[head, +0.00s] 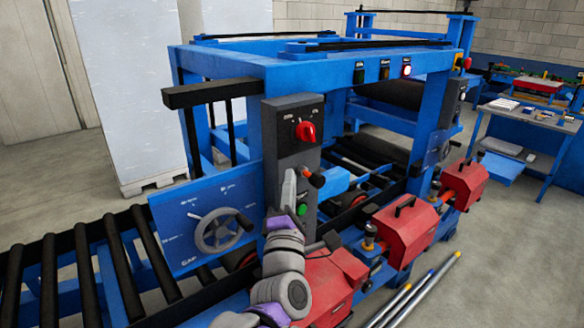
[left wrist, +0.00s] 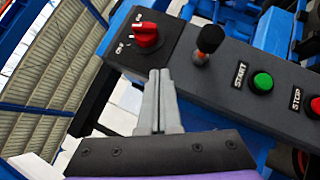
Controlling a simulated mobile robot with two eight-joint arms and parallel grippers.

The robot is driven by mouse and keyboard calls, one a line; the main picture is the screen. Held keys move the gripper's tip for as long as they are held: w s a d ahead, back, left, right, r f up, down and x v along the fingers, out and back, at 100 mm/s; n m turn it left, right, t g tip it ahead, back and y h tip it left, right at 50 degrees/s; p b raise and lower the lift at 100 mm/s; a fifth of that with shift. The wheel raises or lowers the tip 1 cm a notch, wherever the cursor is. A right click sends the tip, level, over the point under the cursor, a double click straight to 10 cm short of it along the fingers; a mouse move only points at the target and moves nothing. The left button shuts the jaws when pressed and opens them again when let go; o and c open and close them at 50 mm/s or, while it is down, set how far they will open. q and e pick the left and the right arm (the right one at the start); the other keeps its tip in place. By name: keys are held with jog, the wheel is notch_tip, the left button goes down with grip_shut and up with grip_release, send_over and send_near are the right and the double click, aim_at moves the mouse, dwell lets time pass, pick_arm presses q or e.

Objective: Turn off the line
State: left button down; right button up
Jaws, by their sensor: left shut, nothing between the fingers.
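The grey control panel (head: 292,151) stands on the blue line frame. It carries a red rotary switch (head: 306,131), which also shows at the upper left of the panel in the left wrist view (left wrist: 145,34). A lever with a dark knob (left wrist: 210,38), a green START button (left wrist: 262,82) and a red STOP button (left wrist: 316,105) follow along the panel. My left gripper (left wrist: 160,76) is shut and empty, its fingertips just below the red switch in that view, apart from it as far as I can tell. In the head view my left gripper (head: 290,185) is in front of the panel. My right gripper is not in view.
A handwheel (head: 222,231) on a blue plate is left of the panel. Red motor boxes (head: 405,230) line the near side. Indicator lamps (head: 406,70), one lit, sit on the top beam. A roller conveyor (head: 110,262) runs at lower left.

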pick_arm(q)
jog(key=v, duration=0.3)
jog(key=d+v, duration=0.1)
jog(key=v, duration=0.1)
jog(key=shift+s+f+b, duration=0.3)
jog(key=shift+f+b, duration=0.05)
jog(key=shift+f, duration=0.05)
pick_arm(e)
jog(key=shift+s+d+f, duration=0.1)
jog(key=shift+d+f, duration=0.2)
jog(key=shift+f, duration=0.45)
